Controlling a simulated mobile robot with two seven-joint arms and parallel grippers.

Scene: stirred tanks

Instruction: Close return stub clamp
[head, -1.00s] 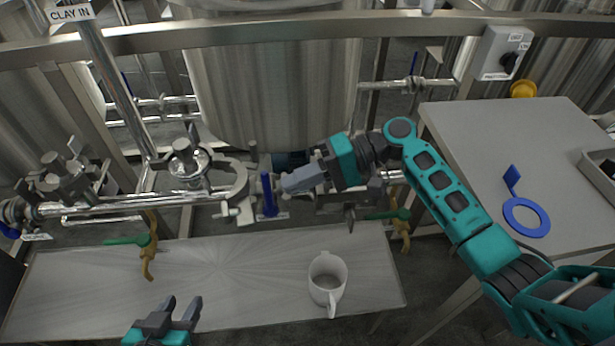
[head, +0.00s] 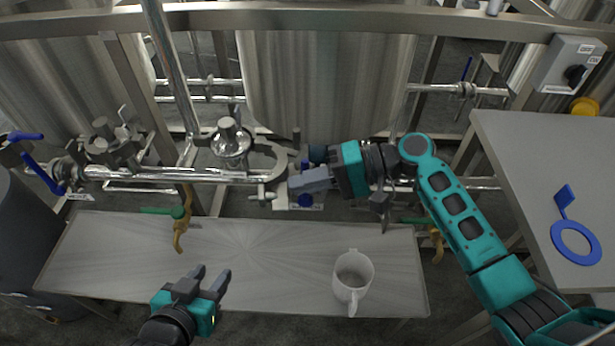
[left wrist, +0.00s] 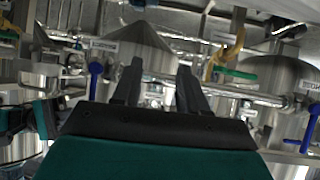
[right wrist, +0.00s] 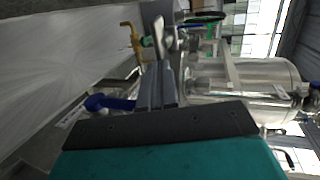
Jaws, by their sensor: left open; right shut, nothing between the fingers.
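A grey clamp (head: 275,155) with a curved arm and a bolt at its lower end sits at the right end of the horizontal steel pipe (head: 165,174). It looks open, but my right gripper partly covers the area. My right gripper (head: 294,182) is shut and empty. Its fingertips point left, just right of the clamp; I cannot tell whether they touch it. Its fingers also show in the right wrist view (right wrist: 160,88). My left gripper (head: 214,280) is open and empty above the bench. Its spread fingers show in the left wrist view (left wrist: 157,88).
A low steel bench (head: 110,250) carries a white mug (head: 352,278). A blue-handled valve (head: 305,198) lies beside my right fingers. A grey table (head: 540,160) with a blue ring tool (head: 575,242) stands right.

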